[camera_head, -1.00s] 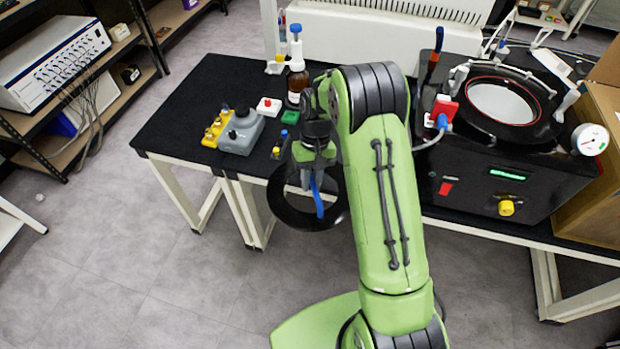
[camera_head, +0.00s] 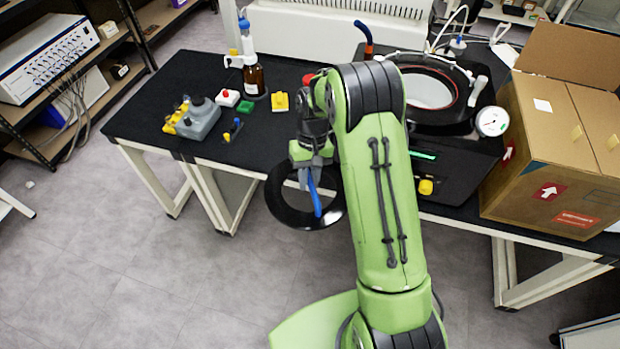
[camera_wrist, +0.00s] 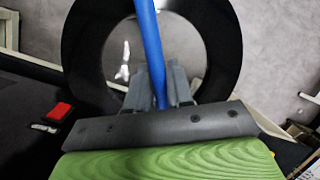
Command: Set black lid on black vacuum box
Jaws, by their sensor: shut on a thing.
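My gripper (camera_head: 313,180) is shut on the blue handle (camera_head: 314,193) of the black lid (camera_head: 282,211). The lid is a black ring with a see-through middle, held in the air at the front edge of the bench. In the wrist view the lid (camera_wrist: 222,40) spans the top, with its blue handle (camera_wrist: 150,45) between the fingers (camera_wrist: 160,90). The black vacuum box (camera_head: 455,165) stands on the bench to the right, partly hidden behind my arm. Its round opening has a dark rim (camera_head: 462,92) and a pale inside, with a gauge (camera_head: 492,121) beside it.
A cardboard box (camera_head: 545,150) stands close to the vacuum box's right. A brown bottle (camera_head: 254,78), a grey device (camera_head: 199,120) and small coloured blocks sit on the bench's left part. The black bench top (camera_head: 150,105) is bare at its left end.

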